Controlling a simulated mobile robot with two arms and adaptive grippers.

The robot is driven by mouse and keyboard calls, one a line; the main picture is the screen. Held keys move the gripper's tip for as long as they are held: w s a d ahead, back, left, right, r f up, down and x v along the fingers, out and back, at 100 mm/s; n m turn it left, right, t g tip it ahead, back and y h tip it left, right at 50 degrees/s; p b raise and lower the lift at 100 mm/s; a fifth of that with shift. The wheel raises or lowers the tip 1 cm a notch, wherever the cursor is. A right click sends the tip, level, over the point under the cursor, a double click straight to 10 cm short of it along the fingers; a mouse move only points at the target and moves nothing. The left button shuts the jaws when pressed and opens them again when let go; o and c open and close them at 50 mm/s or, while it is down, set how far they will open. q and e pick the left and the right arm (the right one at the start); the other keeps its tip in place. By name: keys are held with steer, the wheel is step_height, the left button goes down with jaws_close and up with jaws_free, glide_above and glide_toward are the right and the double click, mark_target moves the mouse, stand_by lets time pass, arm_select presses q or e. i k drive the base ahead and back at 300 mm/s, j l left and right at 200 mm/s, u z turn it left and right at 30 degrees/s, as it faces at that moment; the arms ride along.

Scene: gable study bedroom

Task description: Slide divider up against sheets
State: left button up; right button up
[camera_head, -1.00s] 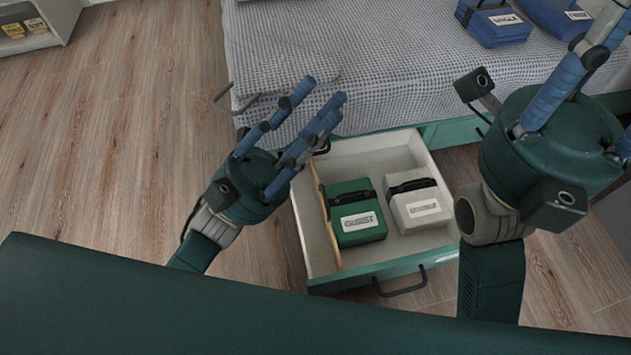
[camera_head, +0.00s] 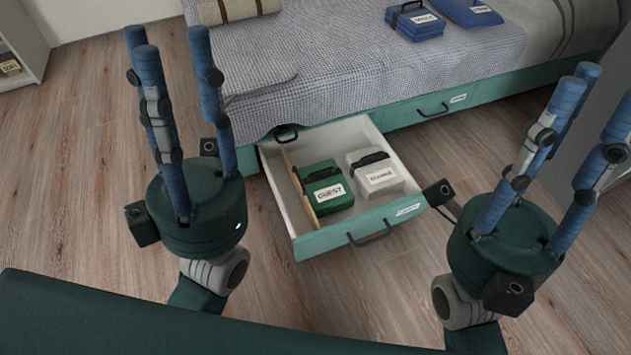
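The open drawer (camera_head: 279,192) under the bed holds a thin wooden divider (camera_head: 309,207), a green bundle labelled GUEST (camera_head: 322,173) and a light grey bundle (camera_head: 377,177) to its right. The divider stands along the green bundle's left side, very close to it; I cannot tell whether they touch. An empty strip of drawer floor lies left of the divider. My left gripper (camera_head: 170,52) is open and empty, fingers up, left of the drawer. My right gripper (camera_head: 592,92) is open and empty, fingers up, right of the drawer.
The bed (camera_head: 330,62) stands behind the drawer, with blue bundles (camera_head: 415,22) and a rolled beige towel or blanket (camera_head: 236,9) on it. A white shelf (camera_head: 22,45) is at the far left. Wooden floor (camera_head: 85,190) is clear on the left.

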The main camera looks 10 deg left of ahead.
mark_target(299, 185)
steer(key=j+z, duration=0.1)
steer(key=z, duration=0.3)
steer(key=j+z, duration=0.1)
steer(key=z, duration=0.3)
steer(key=i+j+z, duration=0.1)
steer(key=z, duration=0.35)
steer(key=j+z, duration=0.15)
steer(key=z, duration=0.25)
steer(key=j+z, duration=0.1)
steer(key=z, duration=0.3)
steer(key=k+j, duration=0.2)
steer(key=j, duration=0.4)
steer(key=k+j, duration=0.25)
steer(key=j, duration=0.35)
steer(key=k+j, duration=0.2)
steer(key=j, duration=0.45)
steer(key=k+j, duration=0.25)
steer(key=j, duration=0.35)
steer(key=k+j, duration=0.2)
steer(key=j, duration=0.4)
steer(key=k+j, duration=0.25)
steer(key=j, duration=0.4)
steer(key=k+j, duration=0.2)
steer(key=j, duration=0.4)
steer(key=k+j, duration=0.25)
steer(key=j, duration=0.35)
steer(key=i+z, duration=0.05)
